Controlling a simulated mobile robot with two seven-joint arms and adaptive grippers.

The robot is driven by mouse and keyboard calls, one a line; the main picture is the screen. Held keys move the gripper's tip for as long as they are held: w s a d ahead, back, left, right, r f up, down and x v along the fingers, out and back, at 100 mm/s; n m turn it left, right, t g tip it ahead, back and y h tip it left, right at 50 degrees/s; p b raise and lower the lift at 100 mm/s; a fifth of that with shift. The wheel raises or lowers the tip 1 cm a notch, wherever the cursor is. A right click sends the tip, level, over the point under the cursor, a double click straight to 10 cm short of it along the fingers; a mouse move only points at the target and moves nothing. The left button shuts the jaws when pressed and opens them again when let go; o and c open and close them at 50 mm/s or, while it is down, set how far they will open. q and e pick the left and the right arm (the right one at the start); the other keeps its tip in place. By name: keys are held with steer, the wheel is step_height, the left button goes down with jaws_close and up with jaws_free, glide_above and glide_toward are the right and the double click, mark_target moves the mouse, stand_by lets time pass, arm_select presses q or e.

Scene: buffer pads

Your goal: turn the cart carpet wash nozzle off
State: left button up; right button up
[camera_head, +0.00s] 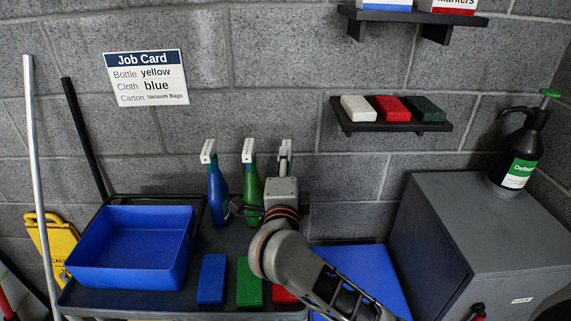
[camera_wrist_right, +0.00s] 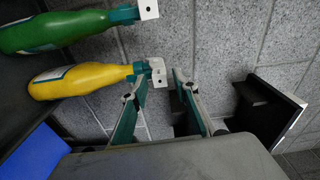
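Spray bottles with white nozzles stand at the back of the cart (camera_head: 215,268): a blue bottle (camera_head: 217,190), a green bottle (camera_head: 252,187) and a yellow one. In the head view my right gripper (camera_head: 283,182) hides the yellow bottle. The wrist view shows the yellow bottle (camera_wrist_right: 82,80) and the green bottle (camera_wrist_right: 60,30). I cannot read which is carpet wash. My right gripper (camera_wrist_right: 162,86) is open, its fingers apart. The yellow bottle's nozzle (camera_wrist_right: 158,70) is by the left fingertip; I cannot tell whether they touch. My left gripper is out of view.
A blue bin (camera_head: 130,250) and blue, green and red blocks sit on the cart. A wall shelf (camera_head: 390,125) holds white, red and green blocks. A grey cabinet (camera_head: 480,225) with a black sprayer (camera_head: 522,150) stands right. A job card (camera_head: 146,78) hangs above.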

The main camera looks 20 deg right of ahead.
steer(key=v, duration=0.7)
stand_by(0.5)
